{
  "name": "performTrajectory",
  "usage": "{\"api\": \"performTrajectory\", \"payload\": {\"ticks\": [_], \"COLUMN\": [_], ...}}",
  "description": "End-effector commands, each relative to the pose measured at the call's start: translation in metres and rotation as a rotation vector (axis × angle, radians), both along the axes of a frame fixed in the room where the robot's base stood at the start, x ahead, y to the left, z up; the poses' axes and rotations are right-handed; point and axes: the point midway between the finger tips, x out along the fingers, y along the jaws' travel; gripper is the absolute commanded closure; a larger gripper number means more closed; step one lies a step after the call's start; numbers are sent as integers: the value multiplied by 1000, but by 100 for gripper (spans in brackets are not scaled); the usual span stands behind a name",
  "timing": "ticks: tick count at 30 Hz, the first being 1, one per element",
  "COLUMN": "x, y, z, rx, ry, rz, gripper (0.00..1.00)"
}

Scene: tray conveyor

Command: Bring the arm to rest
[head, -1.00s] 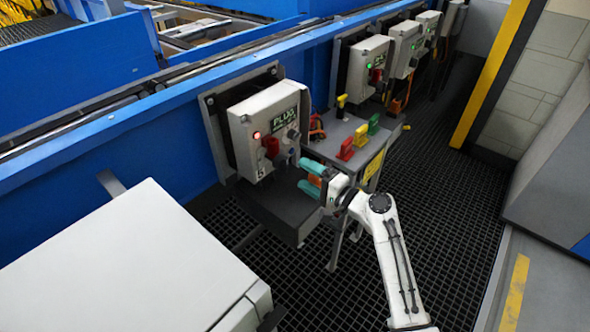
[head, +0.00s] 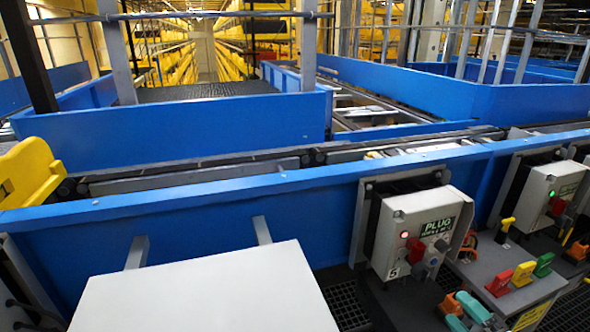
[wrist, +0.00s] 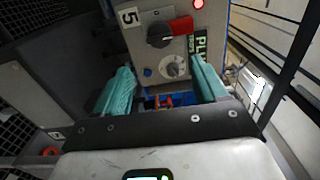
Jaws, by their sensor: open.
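My gripper (head: 464,310) shows at the lower right edge of the head view, with teal fingertips. In the wrist view its two teal fingers (wrist: 163,86) stand apart with nothing held between them. A grey control box (head: 408,262) marked PLUG and 5 hangs on the blue conveyor side, just above and left of my gripper. In the wrist view the box (wrist: 142,28) faces the fingers. It has a red switch (head: 414,250), a knob (head: 441,246) and a lit red light (wrist: 198,4). I cannot tell whether the fingers touch the box. Most of my arm is out of view.
A white-topped cabinet (head: 205,295) stands at the front left. A grey shelf (head: 500,300) with red, yellow and green handles is right of my gripper. Another control box (head: 542,195) with a green light is further right. The blue conveyor wall (head: 250,205) runs across behind.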

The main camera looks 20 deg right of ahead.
Motion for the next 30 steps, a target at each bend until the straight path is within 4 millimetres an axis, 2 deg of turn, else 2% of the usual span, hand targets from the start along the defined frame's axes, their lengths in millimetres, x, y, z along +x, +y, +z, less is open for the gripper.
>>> {"api": "performTrajectory", "payload": {"ticks": [2, 4, 8, 9, 12, 15, 18, 21, 24, 27, 30], "x": [0, -1, -14, -24, -58, -101, -146, -184, -211, -226, -232], "y": [8, 26, 86, 107, 149, 176, 188, 190, 187, 184, 182], "z": [-3, -12, -44, -57, -85, -103, -110, -108, -101, -96, -94], "rx": [-22, -74, -278, -359, -571, -773, -956, -1098, -1195, -1248, -1268], "ry": [20, 70, 252, 323, 500, 669, 827, 960, 1058, 1116, 1140], "rz": [21, 69, 255, 331, 519, 701, 857, 976, 1052, 1089, 1104], "gripper": [28, 28, 28, 28, 28, 28, 28, 28, 28, 28, 28]}}
